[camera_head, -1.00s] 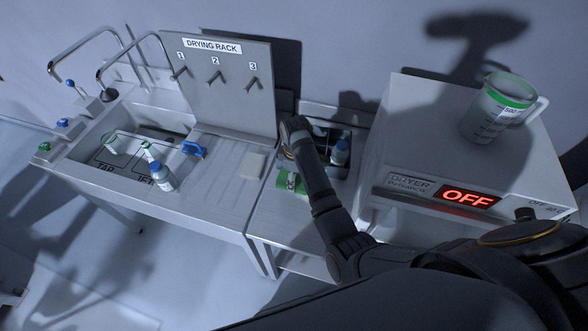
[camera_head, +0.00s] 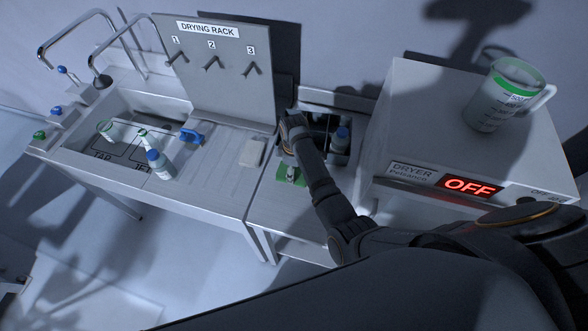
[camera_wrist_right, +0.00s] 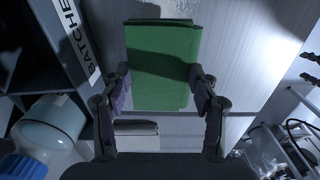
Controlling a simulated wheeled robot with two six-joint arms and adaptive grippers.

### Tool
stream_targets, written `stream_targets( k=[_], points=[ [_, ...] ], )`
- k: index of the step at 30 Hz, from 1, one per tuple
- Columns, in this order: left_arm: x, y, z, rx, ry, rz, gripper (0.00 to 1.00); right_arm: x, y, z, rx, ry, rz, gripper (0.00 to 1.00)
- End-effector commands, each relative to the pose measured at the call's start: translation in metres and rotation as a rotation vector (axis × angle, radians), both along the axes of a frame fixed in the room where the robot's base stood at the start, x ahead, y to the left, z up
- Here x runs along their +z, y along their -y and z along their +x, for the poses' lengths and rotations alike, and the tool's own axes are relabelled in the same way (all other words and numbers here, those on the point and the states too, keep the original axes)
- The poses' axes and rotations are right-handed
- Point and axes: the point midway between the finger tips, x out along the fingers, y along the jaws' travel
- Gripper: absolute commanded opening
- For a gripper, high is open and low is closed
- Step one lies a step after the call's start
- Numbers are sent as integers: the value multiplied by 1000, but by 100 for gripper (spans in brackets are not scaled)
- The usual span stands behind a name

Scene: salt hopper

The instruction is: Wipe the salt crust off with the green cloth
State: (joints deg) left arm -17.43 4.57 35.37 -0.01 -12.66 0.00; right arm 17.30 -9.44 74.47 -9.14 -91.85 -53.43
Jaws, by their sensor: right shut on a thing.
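The green cloth (camera_head: 286,182) shows over the front part of the bench right of the sink, partly hidden by my right arm. In the right wrist view the cloth (camera_wrist_right: 160,65) is a folded flat pad that reaches forward from between the fingers. My right gripper (camera_wrist_right: 161,80) is shut on it, with one finger at each side edge. I cannot tell whether the cloth touches the bench top. Faint pale speckles, perhaps the salt crust (camera_wrist_right: 195,9), show on the metal beyond the cloth. My left gripper is not in view.
A dark bin (camera_head: 338,157) with a blue-capped bottle (camera_head: 342,138) stands close beside the cloth. The dryer (camera_head: 415,110), reading OFF, carries a jug (camera_head: 492,108). A pale block (camera_head: 252,153), sink and drying rack (camera_head: 205,75) are to the left.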

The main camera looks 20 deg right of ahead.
Motion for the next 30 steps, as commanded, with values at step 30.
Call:
stream_targets(
  k=[30],
  points=[
    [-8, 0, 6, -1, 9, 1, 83, -18, 0, 0, 0, 0, 0, 39]
  ],
)
